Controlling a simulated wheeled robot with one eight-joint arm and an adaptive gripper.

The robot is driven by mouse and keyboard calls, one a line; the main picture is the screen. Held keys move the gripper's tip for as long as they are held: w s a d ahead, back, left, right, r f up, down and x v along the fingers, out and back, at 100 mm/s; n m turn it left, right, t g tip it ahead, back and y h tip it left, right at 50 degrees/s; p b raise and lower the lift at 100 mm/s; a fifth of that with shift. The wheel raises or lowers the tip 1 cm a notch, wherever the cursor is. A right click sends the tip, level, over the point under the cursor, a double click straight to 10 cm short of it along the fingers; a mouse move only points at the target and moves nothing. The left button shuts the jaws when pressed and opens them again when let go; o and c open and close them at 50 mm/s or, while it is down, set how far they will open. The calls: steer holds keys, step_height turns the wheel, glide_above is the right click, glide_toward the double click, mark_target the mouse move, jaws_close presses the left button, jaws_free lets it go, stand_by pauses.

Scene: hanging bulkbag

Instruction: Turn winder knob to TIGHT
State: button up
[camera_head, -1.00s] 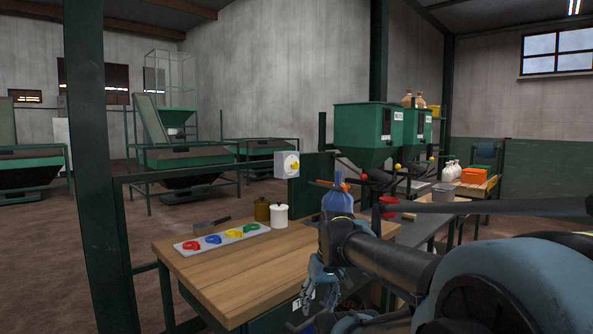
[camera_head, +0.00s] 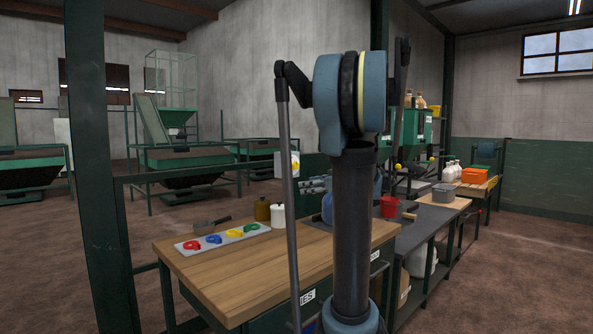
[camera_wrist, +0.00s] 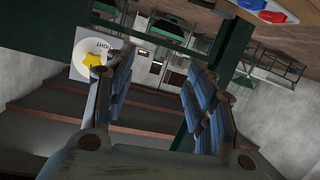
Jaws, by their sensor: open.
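The winder knob (camera_head: 295,166) is yellow and sits on a pale box on the green rail behind the table; my arm's thin rod partly covers the box in the head view. In the wrist view the knob (camera_wrist: 93,60) looks star-shaped on a round white plate with dark, upturned lettering, too small to read surely. My gripper (camera_wrist: 160,66) is open and empty, its blue-padded fingers apart. The knob lies left of the left finger, outside the gap, with no visible contact. In the head view the gripper is mostly hidden behind my arm, near the box.
A wooden table (camera_head: 215,283) holds a tray (camera_head: 247,237) of coloured rings, a scoop (camera_head: 212,225), a brown jar (camera_head: 262,210) and a white jar (camera_head: 278,216). A blue bag (camera_head: 327,208) is partly hidden by my arm. A red container (camera_head: 389,207) stands on the grey bench at right.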

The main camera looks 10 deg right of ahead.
mark_target(296, 165)
steer(key=w+d+r+n+t, duration=0.1)
steer(key=w+d+r+t, duration=0.2)
steer(key=w+d+r, duration=0.4)
steer(key=x, duration=0.5)
steer(key=f+x, duration=0.1)
steer(key=x, duration=1)
steer(key=shift+f, duration=0.3)
steer(key=c, duration=1)
steer(key=shift+a, duration=0.1)
steer(key=shift+c, duration=0.3)
